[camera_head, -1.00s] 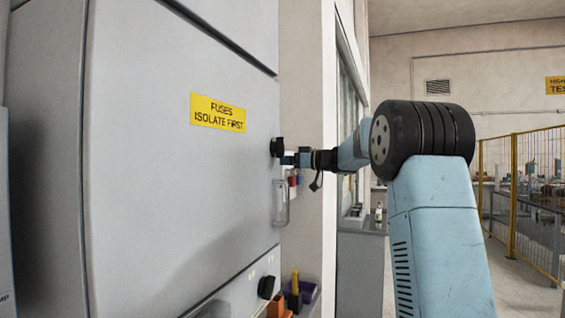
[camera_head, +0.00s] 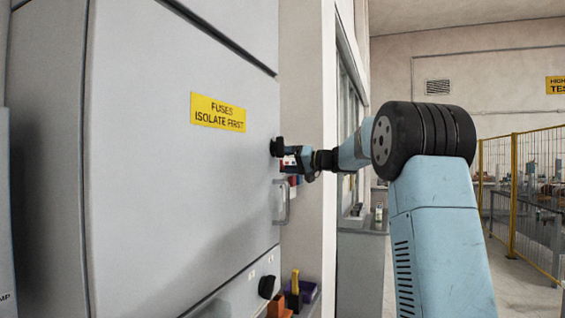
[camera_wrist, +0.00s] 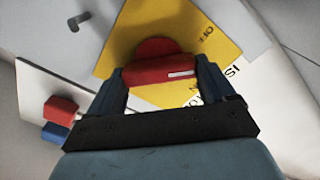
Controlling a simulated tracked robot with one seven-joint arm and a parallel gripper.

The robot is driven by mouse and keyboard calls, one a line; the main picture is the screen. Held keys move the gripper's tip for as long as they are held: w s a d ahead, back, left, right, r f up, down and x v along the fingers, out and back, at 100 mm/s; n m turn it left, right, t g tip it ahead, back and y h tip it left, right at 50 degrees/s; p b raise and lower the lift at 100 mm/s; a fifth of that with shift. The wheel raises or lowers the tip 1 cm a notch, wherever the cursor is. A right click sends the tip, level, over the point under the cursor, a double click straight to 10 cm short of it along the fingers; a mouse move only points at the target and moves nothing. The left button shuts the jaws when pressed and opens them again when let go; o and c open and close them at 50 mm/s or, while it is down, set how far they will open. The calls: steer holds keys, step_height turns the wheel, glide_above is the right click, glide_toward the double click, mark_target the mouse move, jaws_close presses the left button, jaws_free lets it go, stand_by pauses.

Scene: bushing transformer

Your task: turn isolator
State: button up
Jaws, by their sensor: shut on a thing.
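The isolator's red handle (camera_wrist: 158,70) shows in the wrist view, with a short white mark near its right end. It sits on a yellow plate (camera_wrist: 215,42) with partly hidden black lettering that appears turned in this view. My gripper (camera_wrist: 160,74) has one finger at each end of the handle and is shut on it. In the head view, my gripper (camera_head: 291,156) is at the right edge of the grey cabinet front, beside a black knob-like part (camera_head: 277,147). The handle's grip is mostly hidden there by the gripper.
The cabinet bears a yellow "FUSES ISOLATE FIRST" label (camera_head: 218,112). A small red block (camera_wrist: 61,108) and a blue block (camera_wrist: 55,132) are left of the gripper. A yellow fence (camera_head: 513,190) stands far right.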

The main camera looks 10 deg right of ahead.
steer(key=shift+w+d+f+m, duration=0.1)
steer(key=shift+m, duration=4.5)
steer(key=o, duration=0.9)
steer(key=shift+w+f, duration=0.1)
steer(key=v, duration=1.3)
steer(key=shift+s+d, duration=0.25)
steer(key=shift+d, duration=0.05)
steer(key=shift+f, duration=0.1)
